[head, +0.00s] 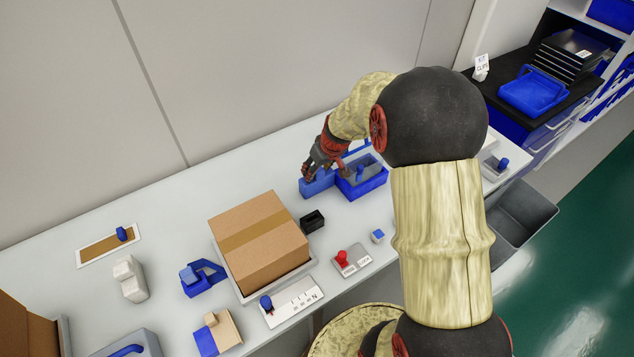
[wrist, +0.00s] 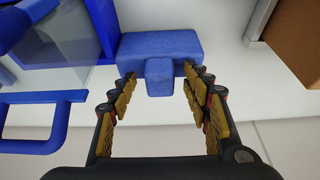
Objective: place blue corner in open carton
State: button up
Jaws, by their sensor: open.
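A blue block with a short square stub (wrist: 159,70) lies below my gripper (wrist: 158,95) in the wrist view. My gripper is open, with the stub between its padded fingers. I cannot tell whether they touch it. In the head view this block (head: 318,186) stands beside a blue-framed bin, under my gripper (head: 312,172). I cannot tell for certain that it is the blue corner. A brown carton side (head: 24,326) shows at the lower left edge of the head view. It seems to be the open carton, but most of it is cut off.
A closed, taped carton (head: 258,250) stands mid-bench on a tray. The blue-framed bin (head: 366,184) is right of my gripper. A black box (head: 312,220), a red-knobbed fixture (head: 347,261) and a blue holder (head: 203,278) also stand on the bench. A wall runs behind.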

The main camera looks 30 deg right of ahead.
jog(key=shift+c, duration=0.6)
jog(key=c, duration=1)
jog(key=shift+r, duration=0.15)
